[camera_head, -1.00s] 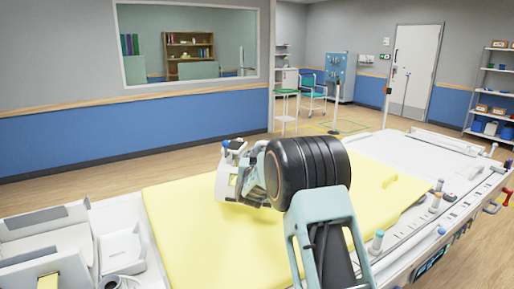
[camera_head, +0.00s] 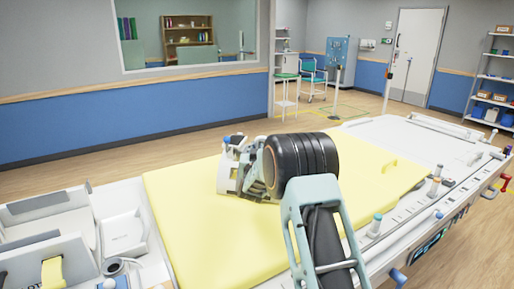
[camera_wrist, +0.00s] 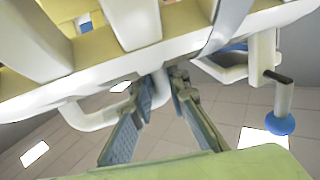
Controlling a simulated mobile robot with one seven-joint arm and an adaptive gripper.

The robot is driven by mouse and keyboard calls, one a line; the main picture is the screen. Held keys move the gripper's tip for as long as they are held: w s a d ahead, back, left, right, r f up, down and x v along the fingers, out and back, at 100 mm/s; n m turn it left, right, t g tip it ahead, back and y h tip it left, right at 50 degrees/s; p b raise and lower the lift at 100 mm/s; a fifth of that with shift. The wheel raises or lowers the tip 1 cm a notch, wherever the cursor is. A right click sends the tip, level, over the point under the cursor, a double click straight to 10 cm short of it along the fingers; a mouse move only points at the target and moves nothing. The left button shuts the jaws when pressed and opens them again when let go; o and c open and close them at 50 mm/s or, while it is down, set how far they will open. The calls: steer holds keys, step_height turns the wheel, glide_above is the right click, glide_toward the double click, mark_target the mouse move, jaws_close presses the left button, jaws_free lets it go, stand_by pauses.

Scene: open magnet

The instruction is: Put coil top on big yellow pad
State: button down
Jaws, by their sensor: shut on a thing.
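The coil top (camera_head: 229,178) is a white slatted frame with yellow inside and a blue knob. It also shows large across the top of the wrist view (camera_wrist: 135,20), its blue knob at right. My gripper (camera_wrist: 160,88) is shut on a white loop-shaped handle of the coil top. In the head view my gripper (camera_head: 252,172) and dark wrist hide part of it. The big yellow pad (camera_head: 190,225) lies flat on the bed. The coil top appears over the pad's far middle part; I cannot tell whether it touches.
The white bed (camera_head: 425,150) extends beyond the pad, with several pegs (camera_head: 433,188) along its right side. A white box with compartments (camera_head: 120,235) stands at the left. The pad's near left part is bare. The wrist view shows a grey tiled surface with bright panels.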

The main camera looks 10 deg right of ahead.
steer(key=c, duration=1.8)
jaws_free()
steer(key=shift+c, duration=0.2)
steer(key=shift+s+r, duration=0.1)
steer(key=shift+r, duration=0.05)
steer(key=s+a+b, duration=0.1)
steer(key=s+a, duration=0.1)
steer(key=s, duration=0.9)
steer(key=shift+s+a, duration=0.2)
steer(key=shift+s, duration=0.15)
steer(key=shift+d, duration=0.1)
